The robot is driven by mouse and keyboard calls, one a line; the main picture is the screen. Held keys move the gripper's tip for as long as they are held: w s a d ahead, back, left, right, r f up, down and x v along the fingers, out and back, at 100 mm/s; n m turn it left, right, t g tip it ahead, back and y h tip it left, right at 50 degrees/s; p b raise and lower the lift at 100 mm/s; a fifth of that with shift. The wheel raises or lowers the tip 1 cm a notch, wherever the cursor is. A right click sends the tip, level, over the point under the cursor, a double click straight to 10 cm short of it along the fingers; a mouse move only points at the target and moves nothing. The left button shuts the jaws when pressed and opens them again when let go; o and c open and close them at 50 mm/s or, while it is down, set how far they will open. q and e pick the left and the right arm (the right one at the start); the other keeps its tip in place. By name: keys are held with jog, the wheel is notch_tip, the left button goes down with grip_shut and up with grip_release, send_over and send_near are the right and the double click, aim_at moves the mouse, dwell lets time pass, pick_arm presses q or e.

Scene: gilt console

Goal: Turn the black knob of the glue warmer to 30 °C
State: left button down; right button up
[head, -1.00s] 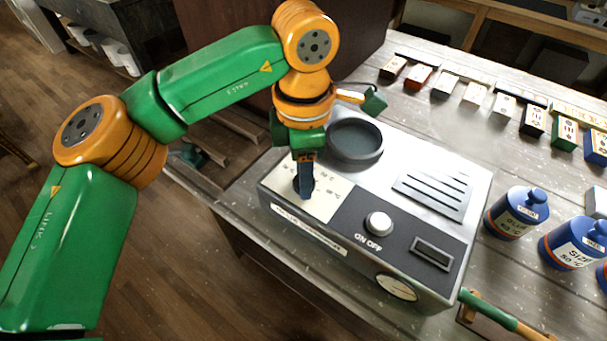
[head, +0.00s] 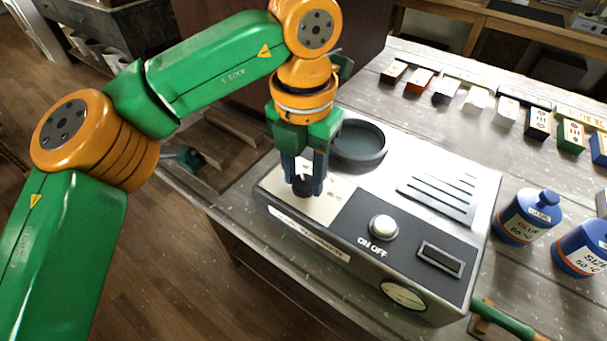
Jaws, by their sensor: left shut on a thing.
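The glue warmer (head: 328,241) is a grey metal box on the bench, with a round dark well (head: 358,142) on top. Its black knob (head: 302,186) sits on a pale dial plate (head: 318,208) at the box's left end. My left gripper (head: 303,180) points down over the plate, its two blue fingers on either side of the knob and shut on it. The fingers and wrist hide part of the knob and the dial marks, so the setting cannot be read. My right gripper is not in view.
Blue jars (head: 527,217) stand to the right. A row of small boxes (head: 446,90) lies behind. A green-handled tool (head: 503,318) lies at front right.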

aim_at(304, 181)
pick_arm(q)
jog(key=shift+n+b, duration=0.35)
jog(key=shift+n, duration=1.25)
jog(key=shift+r, duration=0.1)
jog(key=shift+c, duration=2.2)
grip_release()
notch_tip(304, 181, up, 7)
jog(key=shift+r+p, duration=0.1)
jog(key=shift+p, duration=0.65)
